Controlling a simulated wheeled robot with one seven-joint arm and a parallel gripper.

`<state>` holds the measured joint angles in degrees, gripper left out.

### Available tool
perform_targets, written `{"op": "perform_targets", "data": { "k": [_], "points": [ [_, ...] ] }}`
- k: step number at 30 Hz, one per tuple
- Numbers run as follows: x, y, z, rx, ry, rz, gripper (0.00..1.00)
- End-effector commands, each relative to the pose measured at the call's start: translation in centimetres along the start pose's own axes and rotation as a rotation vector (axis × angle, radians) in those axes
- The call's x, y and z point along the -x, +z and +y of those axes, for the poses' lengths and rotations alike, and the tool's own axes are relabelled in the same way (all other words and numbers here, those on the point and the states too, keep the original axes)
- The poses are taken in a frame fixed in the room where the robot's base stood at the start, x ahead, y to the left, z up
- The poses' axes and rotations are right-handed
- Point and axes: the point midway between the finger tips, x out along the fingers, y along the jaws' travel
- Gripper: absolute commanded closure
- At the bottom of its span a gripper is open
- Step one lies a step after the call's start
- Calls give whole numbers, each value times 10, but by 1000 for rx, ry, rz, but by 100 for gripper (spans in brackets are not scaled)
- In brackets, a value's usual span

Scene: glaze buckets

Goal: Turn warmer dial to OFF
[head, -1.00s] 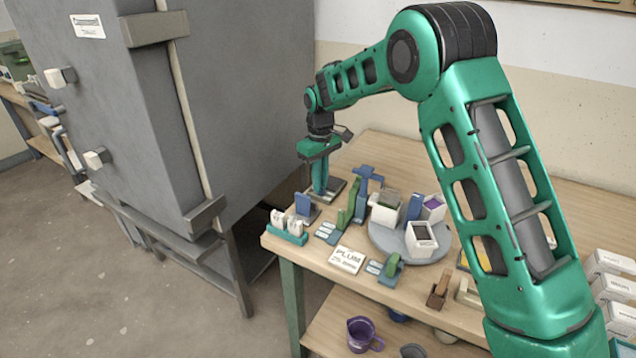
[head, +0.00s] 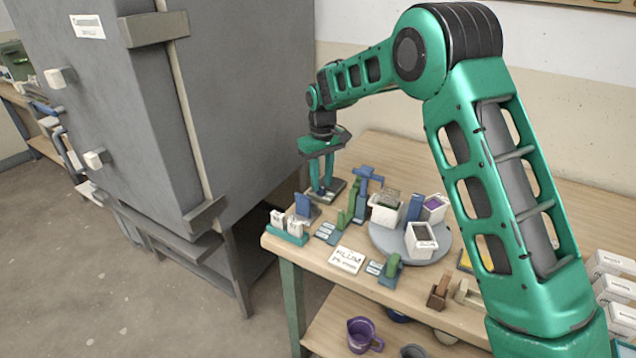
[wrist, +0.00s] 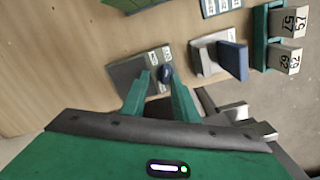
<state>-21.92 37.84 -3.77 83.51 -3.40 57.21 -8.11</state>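The warmer (head: 336,186) is a dark, flat grey unit at the table's far left corner. It also shows in the wrist view (wrist: 128,74), with small white labels beside a dark rounded dial (wrist: 166,72). My gripper (head: 322,190) points down over the warmer. In the wrist view its two green fingers (wrist: 161,78) are apart, with the dial showing between and just beyond their tips. I see no clear contact with the dial. The label text is too small to read, so I cannot tell the dial's setting. The fingers partly hide the warmer in the head view.
A blue upright piece (head: 303,205) and a teal rack of white numbered tags (head: 287,228) stand close by. White buckets (head: 421,240) sit on a round grey turntable (head: 384,238) to the right. A large grey kiln (head: 225,110) rises at the left.

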Motion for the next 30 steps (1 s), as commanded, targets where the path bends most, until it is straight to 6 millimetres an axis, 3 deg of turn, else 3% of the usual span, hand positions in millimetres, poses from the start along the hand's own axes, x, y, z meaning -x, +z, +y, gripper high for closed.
{"op": "perform_targets", "data": {
  "k": [11,24,30],
  "points": [
    [2,2,-5,8,-5,-9,73],
    [76,-1,-2,6,-5,-6,73],
    [99,-2,-2,6,-5,-7,73]
  ]
}}
